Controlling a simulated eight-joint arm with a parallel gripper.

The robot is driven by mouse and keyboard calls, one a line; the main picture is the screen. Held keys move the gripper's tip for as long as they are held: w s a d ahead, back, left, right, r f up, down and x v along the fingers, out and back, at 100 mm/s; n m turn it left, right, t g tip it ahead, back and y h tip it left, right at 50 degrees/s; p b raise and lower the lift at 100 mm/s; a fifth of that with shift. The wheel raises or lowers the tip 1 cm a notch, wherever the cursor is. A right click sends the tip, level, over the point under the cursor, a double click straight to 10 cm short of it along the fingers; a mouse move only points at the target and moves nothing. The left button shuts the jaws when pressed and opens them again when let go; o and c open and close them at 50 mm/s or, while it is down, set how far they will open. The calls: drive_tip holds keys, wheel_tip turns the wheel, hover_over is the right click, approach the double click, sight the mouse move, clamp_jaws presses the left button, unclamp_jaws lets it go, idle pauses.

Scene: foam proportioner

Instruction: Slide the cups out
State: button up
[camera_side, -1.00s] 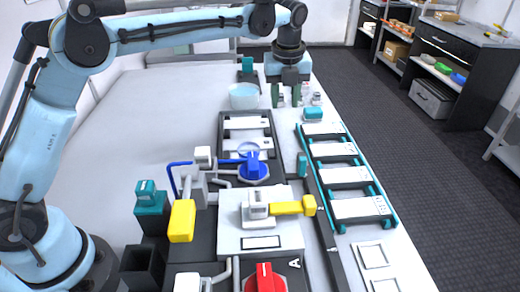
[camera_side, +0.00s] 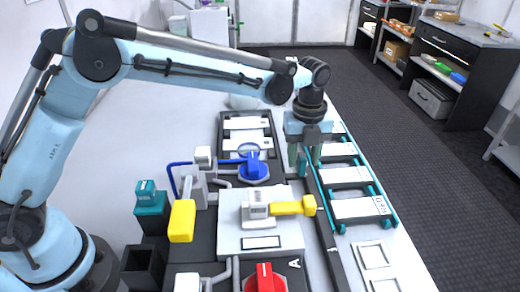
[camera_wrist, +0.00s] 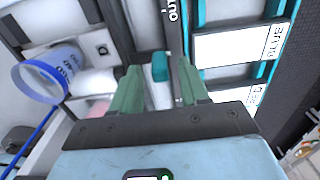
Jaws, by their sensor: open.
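My gripper (camera_side: 304,166) points down over the dark rail beside the teal-edged rack, with its green fingers apart. In the wrist view my gripper (camera_wrist: 162,75) is open, and a small teal block (camera_wrist: 160,66) on the dark rail shows between and beyond the fingertips. I cannot tell whether the fingers touch it. The teal-edged rack (camera_side: 371,190) holds several white labelled panels (camera_side: 361,208); its far end is hidden by my gripper.
White square frames (camera_side: 373,256) lie front right.

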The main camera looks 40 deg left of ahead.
drive_tip(key=shift+f, duration=0.8)
drive_tip(key=shift+c, duration=0.3)
clamp_jaws()
